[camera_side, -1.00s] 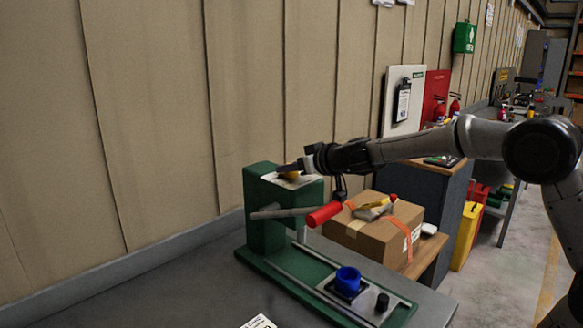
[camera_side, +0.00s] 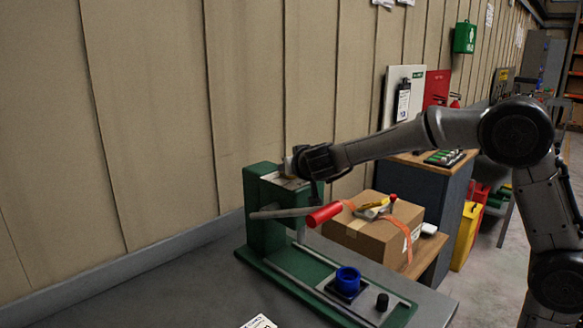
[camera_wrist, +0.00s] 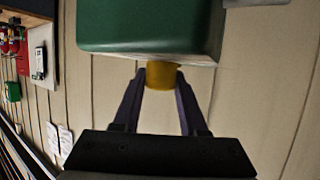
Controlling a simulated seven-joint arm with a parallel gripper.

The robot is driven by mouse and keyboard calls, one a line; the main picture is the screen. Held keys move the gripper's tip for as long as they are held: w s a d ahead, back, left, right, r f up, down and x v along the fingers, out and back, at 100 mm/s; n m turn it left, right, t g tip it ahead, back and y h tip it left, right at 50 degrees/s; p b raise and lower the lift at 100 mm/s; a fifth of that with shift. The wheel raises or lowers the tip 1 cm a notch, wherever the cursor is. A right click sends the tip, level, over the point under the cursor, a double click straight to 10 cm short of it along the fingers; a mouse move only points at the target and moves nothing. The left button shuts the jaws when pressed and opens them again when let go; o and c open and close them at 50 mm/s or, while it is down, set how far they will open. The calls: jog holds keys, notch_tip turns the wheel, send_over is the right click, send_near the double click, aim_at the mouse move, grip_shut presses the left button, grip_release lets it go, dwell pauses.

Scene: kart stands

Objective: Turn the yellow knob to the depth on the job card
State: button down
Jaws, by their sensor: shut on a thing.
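The yellow knob (camera_wrist: 161,74) shows in the wrist view between the two fingertips of my gripper (camera_wrist: 160,78), beside the green machine head (camera_wrist: 150,27). My gripper is shut on the knob. In the side view my gripper (camera_side: 292,168) is at the top of the green press (camera_side: 262,225), and its hand hides the knob. A pale dial plate on the press top is partly covered. A white card (camera_side: 259,321) lies on the bench at the bottom edge; its print is too small to read, and I cannot tell if it is the job card.
A lever with a red handle (camera_side: 324,214) sticks out from the press. A cardboard box (camera_side: 372,236) stands behind. The bench (camera_side: 170,290) is clear at left.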

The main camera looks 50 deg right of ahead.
jog(key=shift+c, duration=2.2)
grip_release()
jog(key=v, duration=0.3)
jog(key=shift+w, duration=0.1)
notch_tip(320, 180, up, 6)
jog(key=shift+f, duration=0.25)
jog(key=shift+r, duration=0.75)
